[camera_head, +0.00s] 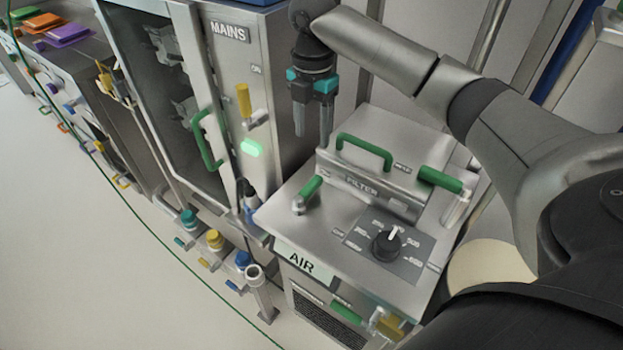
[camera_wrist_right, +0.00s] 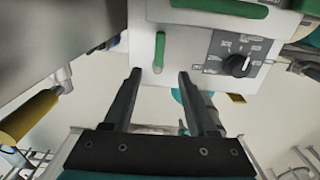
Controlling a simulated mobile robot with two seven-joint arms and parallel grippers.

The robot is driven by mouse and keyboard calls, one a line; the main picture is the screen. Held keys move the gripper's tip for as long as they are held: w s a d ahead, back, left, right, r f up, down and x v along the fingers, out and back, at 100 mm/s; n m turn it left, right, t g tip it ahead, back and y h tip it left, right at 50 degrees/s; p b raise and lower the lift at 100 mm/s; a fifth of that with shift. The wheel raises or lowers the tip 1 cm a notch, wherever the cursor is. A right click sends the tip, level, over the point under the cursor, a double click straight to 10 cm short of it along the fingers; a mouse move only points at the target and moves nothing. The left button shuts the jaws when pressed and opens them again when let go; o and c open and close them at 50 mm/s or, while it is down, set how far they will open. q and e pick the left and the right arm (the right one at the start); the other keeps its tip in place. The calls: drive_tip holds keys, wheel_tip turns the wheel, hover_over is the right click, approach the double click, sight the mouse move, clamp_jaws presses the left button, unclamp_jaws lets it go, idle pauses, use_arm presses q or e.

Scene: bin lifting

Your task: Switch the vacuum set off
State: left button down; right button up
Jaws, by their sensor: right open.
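A steel unit labelled AIR and FILTER (camera_head: 285,228) stands at the centre right; I cannot read the word vacuum on it. A green lever (camera_head: 309,190) stands at the left of its top, and the same lever shows in the right wrist view (camera_wrist_right: 159,50). A black dial (camera_head: 386,245) with a white pointer is on a dark plate to the lever's right, also in the wrist view (camera_wrist_right: 237,65). My right gripper (camera_head: 312,122) is open and empty, fingers pointing down, above the lever and apart from it. In the wrist view the lever appears between the fingertips (camera_wrist_right: 159,76).
A cabinet labelled MAINS (camera_head: 228,33) stands left, with a yellow handle (camera_head: 244,100) and a lit green lamp (camera_head: 252,148). A short post (camera_head: 259,285) stands in front.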

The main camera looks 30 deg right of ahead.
sight(312, 183)
wheel_tip(312, 183, down, 15)
drive_tip(key=shift+r+b, duration=0.1)
drive_tip(key=shift+b, duration=1.15)
clamp_jaws()
idle(0.5)
